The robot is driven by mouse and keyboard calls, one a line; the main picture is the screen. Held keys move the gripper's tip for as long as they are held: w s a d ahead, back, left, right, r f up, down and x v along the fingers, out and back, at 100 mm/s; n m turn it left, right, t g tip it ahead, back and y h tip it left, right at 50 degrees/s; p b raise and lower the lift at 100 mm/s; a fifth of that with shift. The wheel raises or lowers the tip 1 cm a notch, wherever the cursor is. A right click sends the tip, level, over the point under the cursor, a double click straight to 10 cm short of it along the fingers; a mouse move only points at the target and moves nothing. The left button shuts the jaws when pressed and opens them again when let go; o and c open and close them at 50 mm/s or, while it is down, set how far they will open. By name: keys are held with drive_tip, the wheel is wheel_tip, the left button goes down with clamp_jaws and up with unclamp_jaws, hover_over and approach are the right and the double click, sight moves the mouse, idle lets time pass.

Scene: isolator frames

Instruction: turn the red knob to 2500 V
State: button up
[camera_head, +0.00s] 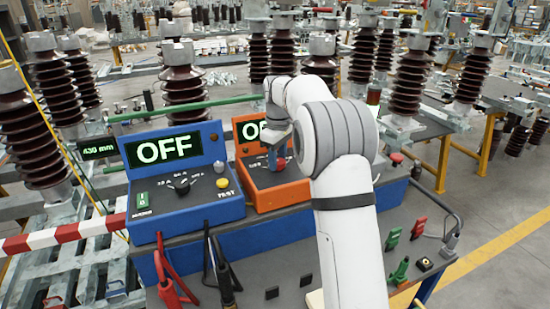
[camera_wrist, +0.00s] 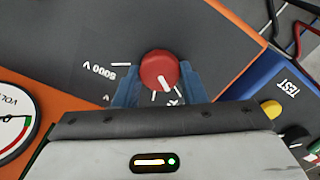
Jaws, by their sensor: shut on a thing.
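The red knob (camera_wrist: 158,68) is in the middle of the wrist view, on the dark panel of the orange box. My gripper (camera_wrist: 157,84) is shut on it, with a blue finger on each side. A white line on the knob points down toward my gripper's body. An upside-down "5000 V" label (camera_wrist: 100,69) lies left of the knob; other markings are partly covered by the fingers. In the head view the orange box (camera_head: 284,195) is partly behind my arm, and its display (camera_head: 249,131) shows an "O" with the remainder hidden.
A blue box (camera_head: 199,212) with an "OFF" display, black selector and yellow TEST button stands left of the orange box. A round gauge (camera_wrist: 14,122) is at the wrist view's left edge. Red and black leads hang at the bench front. Ribbed insulators stand behind.

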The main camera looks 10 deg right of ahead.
drive_tip(key=m+p, duration=0.2)
drive_tip(key=m, duration=0.2)
drive_tip(key=shift+r, duration=0.1)
drive_tip(key=m+p, duration=0.1)
drive_tip(key=m, duration=0.2)
drive_tip(key=shift+d+m, duration=0.15)
drive_tip(key=shift+m, duration=0.25)
drive_tip(key=m+p, duration=0.1)
drive_tip(key=m, duration=0.2)
drive_tip(key=shift+d+m+p, duration=0.1)
drive_tip(key=shift+m+p, duration=0.45)
drive_tip(key=shift+m, duration=1.55)
drive_tip(key=shift+f, duration=0.2)
drive_tip(key=o, duration=1)
drive_tip(key=shift+r, duration=0.1)
